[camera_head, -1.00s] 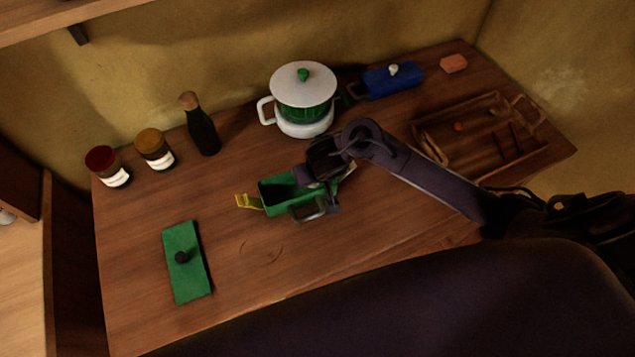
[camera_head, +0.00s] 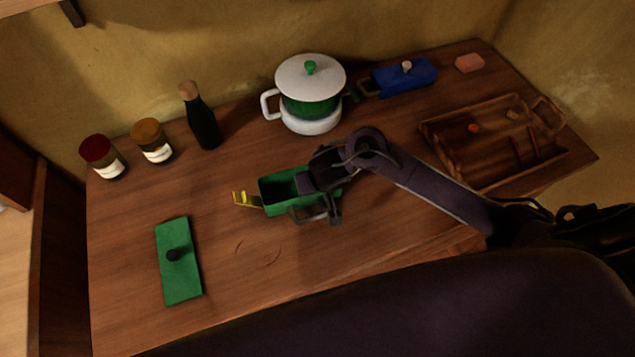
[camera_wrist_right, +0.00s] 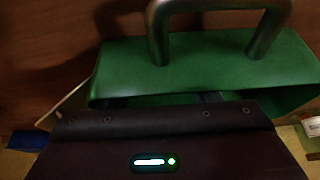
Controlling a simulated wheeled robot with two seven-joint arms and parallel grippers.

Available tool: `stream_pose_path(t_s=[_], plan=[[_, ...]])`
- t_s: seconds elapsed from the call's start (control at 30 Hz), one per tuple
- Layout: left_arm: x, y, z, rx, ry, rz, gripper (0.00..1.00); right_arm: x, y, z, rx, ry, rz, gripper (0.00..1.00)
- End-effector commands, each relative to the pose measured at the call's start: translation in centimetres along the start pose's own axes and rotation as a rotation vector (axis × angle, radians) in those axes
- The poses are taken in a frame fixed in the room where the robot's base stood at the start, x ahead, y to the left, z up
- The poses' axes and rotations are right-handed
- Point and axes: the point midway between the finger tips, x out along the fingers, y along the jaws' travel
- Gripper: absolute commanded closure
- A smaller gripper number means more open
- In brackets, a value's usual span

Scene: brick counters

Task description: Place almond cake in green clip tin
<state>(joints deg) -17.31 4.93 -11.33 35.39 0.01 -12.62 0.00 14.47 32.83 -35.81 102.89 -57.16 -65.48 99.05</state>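The green clip tin (camera_head: 270,191) stands lidless in the middle of the counter, with a yellow clip (camera_head: 246,200) at its left end and a grey handle on its near side. My right gripper (camera_head: 320,184) is at the tin's right part, its fingertips hidden. In the right wrist view the tin's green wall (camera_wrist_right: 200,62) and handle (camera_wrist_right: 160,30) lie just beyond the gripper body, which hides the fingers. The green lid (camera_head: 178,280) with a dark knob lies flat at the front left. I cannot make out an almond cake. My left gripper is out of view.
A white and green pot (camera_head: 311,108) stands behind the tin; a dark bottle (camera_head: 202,128) and two jars (camera_head: 104,160) (camera_head: 153,143) are at back left. A blue tin (camera_head: 405,76), pinkish block (camera_head: 469,63) and wooden tray (camera_head: 470,173) are at right. The front middle is clear.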

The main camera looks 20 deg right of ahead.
Motion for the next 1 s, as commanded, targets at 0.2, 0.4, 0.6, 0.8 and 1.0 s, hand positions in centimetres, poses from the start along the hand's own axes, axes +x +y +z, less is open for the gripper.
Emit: stream_pose_path(t_s=[0.2, 0.4, 0.6, 0.8, 1.0], plan=[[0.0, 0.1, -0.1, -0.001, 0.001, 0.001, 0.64, 0.0, 0.0, 0.0, 0.0, 0.0, 0.0, 0.4], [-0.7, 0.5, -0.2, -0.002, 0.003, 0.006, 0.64, -1.0, -0.1, -0.3, 0.0, 0.001, -0.002, 0.4], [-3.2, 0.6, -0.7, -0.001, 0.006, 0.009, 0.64, -5.1, -0.1, -0.4, 0.002, 0.0, -0.004, 0.4], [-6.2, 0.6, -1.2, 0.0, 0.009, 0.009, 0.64, -9.5, -0.1, -0.4, 0.002, -0.001, -0.004, 0.4], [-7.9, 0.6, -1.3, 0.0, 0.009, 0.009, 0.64, -11.9, -0.1, -0.3, 0.0, -0.001, -0.002, 0.4]])
